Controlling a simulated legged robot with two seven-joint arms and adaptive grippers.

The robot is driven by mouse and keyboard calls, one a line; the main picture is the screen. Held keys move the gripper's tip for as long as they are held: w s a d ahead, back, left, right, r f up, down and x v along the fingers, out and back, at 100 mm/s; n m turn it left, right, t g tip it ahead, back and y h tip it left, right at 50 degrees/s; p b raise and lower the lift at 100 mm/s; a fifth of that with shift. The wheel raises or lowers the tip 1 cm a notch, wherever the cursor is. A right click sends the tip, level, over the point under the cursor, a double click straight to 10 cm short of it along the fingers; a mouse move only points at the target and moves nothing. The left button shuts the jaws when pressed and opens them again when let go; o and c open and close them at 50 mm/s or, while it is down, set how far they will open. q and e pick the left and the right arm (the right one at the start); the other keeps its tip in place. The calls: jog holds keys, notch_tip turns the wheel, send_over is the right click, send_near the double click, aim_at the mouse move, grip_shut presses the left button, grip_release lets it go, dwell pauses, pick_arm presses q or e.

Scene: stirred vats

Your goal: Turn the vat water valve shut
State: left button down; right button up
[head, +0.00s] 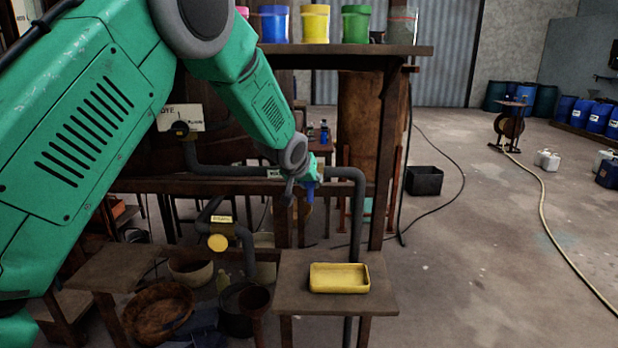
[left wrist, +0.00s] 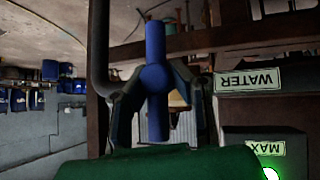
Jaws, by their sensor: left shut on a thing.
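The water valve's blue handle (left wrist: 156,75) shows in the left wrist view as a bar with a round middle, running up and down the picture. A WATER label (left wrist: 252,79) appears upside down beside it. In the head view only a small blue part of the handle (head: 311,188) shows, at the dark grey pipe. My left gripper (head: 301,188) reaches it from the upper left. Its two dark fingers are closed on the handle from both sides in the wrist view. The valve body is mostly hidden behind the gripper. My right gripper is in neither view.
A yellow tray (head: 339,277) lies on a small wooden stand (head: 278,298) below the pipe (head: 359,215). A shelf (head: 345,50) with coloured pots is above. Bowls and buckets crowd the lower left. The floor at right is mostly clear, crossed by a hose (head: 565,255); a black crate (head: 424,181) stands there.

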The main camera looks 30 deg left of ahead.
pick_arm(q)
jog(key=shift+d+f+m+g+y, duration=0.15)
jog(key=shift+f+m+g+y, duration=0.15)
jog(key=shift+y, duration=0.1)
jog(key=shift+s+p, duration=0.1)
jog(key=shift+p, duration=0.2)
jog(key=c, duration=1.5)
grip_release()
jog(key=shift+o, duration=0.2)
jog(key=shift+r, duration=0.1)
jog(key=shift+s+d+r, duration=0.1)
jog(key=shift+r, duration=0.3)
jog(key=v, duration=1.1)
jog(key=shift+d, duration=0.15)
